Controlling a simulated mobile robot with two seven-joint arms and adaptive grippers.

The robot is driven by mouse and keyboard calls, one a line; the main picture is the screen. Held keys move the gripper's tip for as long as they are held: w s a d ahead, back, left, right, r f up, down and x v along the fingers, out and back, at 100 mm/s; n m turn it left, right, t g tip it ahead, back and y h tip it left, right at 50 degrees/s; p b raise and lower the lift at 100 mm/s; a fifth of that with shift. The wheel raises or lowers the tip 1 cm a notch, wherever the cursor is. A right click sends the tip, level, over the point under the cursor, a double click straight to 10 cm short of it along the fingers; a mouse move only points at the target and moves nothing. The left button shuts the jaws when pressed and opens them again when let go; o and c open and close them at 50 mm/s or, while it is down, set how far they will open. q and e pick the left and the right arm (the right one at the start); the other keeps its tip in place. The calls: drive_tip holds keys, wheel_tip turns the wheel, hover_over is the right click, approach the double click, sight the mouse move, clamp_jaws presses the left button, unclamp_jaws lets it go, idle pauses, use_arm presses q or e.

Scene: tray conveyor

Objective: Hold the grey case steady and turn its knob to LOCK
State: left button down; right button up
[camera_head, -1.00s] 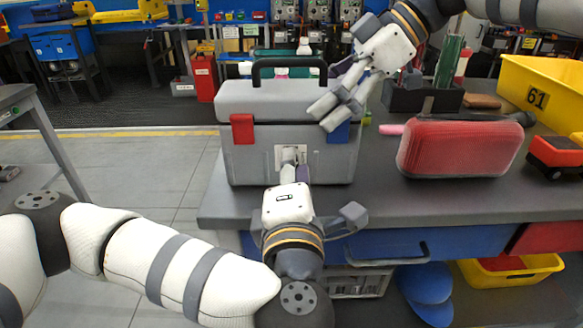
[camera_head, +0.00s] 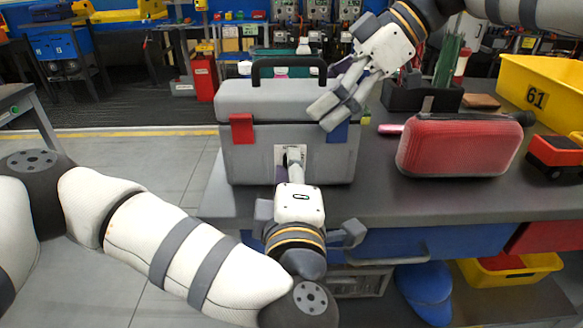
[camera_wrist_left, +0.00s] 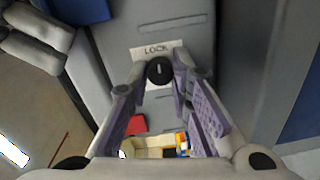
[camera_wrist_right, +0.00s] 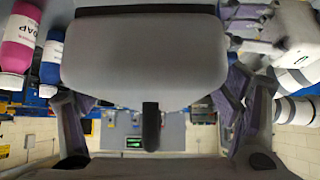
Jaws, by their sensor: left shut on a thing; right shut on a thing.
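The grey case (camera_head: 250,158) stands upright on the workbench, with a black handle on top, a red latch (camera_head: 242,129) and a blue latch (camera_head: 337,133). My left gripper (camera_head: 291,162) is at its front, shut on the knob. In the left wrist view the black knob (camera_wrist_left: 160,71) sits between the fingertips. Its pale mark runs about upright below the word LOCK; the rest of the plate is partly hidden. My right gripper (camera_head: 330,112) is shut on the case at its right side, near the blue latch; the case (camera_wrist_right: 145,60) fills the space between its fingers.
A red case (camera_head: 458,147) lies on the bench (camera_head: 430,203) to the right. A yellow bin (camera_head: 545,90) and a red toy truck (camera_head: 555,150) are farther right. Pink and blue bottles (camera_wrist_right: 20,40) show in the right wrist view. Floor is open at left.

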use_arm(q)
drive_tip(key=shift+d, duration=0.1)
use_arm(e)
drive_tip(key=shift+s+f, duration=0.1)
drive_tip(key=shift+f, duration=0.25)
use_arm(q)
drive_tip(key=c, duration=1.4)
unclamp_jaws()
drive_tip(key=shift+c, duration=0.2)
drive_tip(key=shift+f, duration=0.1)
drive_tip(key=shift+s, duration=0.1)
drive_tip(key=shift+s+d+f+h, duration=0.1)
drive_tip(key=shift+s+d+h, duration=0.1)
drive_tip(key=shift+s, duration=0.15)
drive_tip(key=shift+s+d+f+h, duration=0.1)
drive_tip(key=shift+s+h, duration=0.1)
drive_tip(key=shift+s, duration=0.15)
drive_tip(key=shift+s+a, duration=0.2)
drive_tip(key=shift+s, duration=0.15)
drive_tip(key=s, duration=0.9)
drive_tip(key=shift+s+r+y, duration=0.4)
drive_tip(key=shift+r, duration=0.05)
drive_tip(key=shift+a, duration=0.1)
